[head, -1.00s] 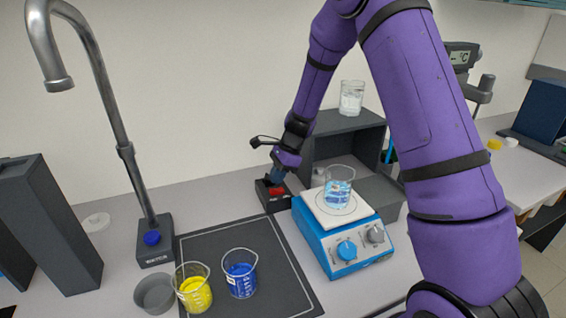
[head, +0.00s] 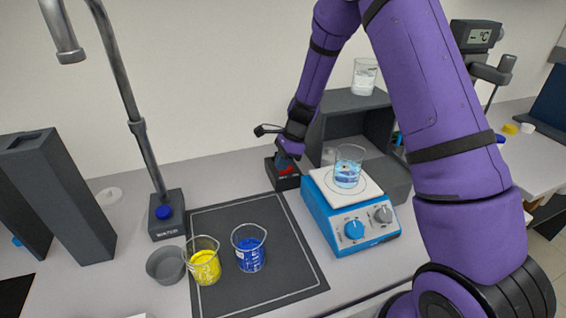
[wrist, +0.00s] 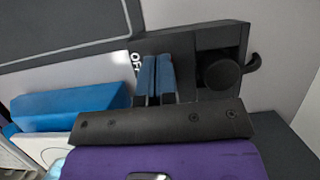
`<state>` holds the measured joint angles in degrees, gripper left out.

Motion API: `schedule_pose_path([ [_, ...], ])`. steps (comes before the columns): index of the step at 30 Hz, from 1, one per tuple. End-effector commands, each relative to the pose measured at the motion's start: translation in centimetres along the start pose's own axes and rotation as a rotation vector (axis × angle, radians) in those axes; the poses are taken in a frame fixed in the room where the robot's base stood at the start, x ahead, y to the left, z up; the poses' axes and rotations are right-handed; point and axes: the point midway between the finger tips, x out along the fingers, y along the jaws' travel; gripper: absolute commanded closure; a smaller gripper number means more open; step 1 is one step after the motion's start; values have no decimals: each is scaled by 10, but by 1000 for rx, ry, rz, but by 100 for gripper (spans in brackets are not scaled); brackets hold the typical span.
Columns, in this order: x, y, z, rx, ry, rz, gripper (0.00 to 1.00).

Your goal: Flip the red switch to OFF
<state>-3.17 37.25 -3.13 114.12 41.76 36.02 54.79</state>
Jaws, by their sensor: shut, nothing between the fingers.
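The red switch (head: 286,170) sits on a small dark box (head: 288,184) left of the blue hotplate in the head view. My gripper (head: 283,161) is shut and empty, its blue fingertips right at the switch and partly covering it. In the wrist view the two blue fingers (wrist: 158,72) are together over the dark box (wrist: 205,42), beside a white label that reads as part of "OFF" (wrist: 134,62). The red rocker is hidden in the wrist view, and I cannot tell which way it is tilted or whether the fingers touch it.
The hotplate (head: 354,231) with a beaker (head: 348,168) of blue liquid stands close right of the switch box. A dark shelf (head: 366,112) is behind it. Yellow (head: 205,266) and blue (head: 250,254) beakers stand on the dark mat (head: 292,284), near the tap (head: 143,140).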

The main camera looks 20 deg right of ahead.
Motion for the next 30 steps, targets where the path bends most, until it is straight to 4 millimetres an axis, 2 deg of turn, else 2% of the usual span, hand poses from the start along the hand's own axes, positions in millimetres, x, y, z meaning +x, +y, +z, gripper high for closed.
schedule_pose_path([
  [17,-8,1,-15,4,2,2,100],
  [30,-13,1,-16,2,2,0,100],
])
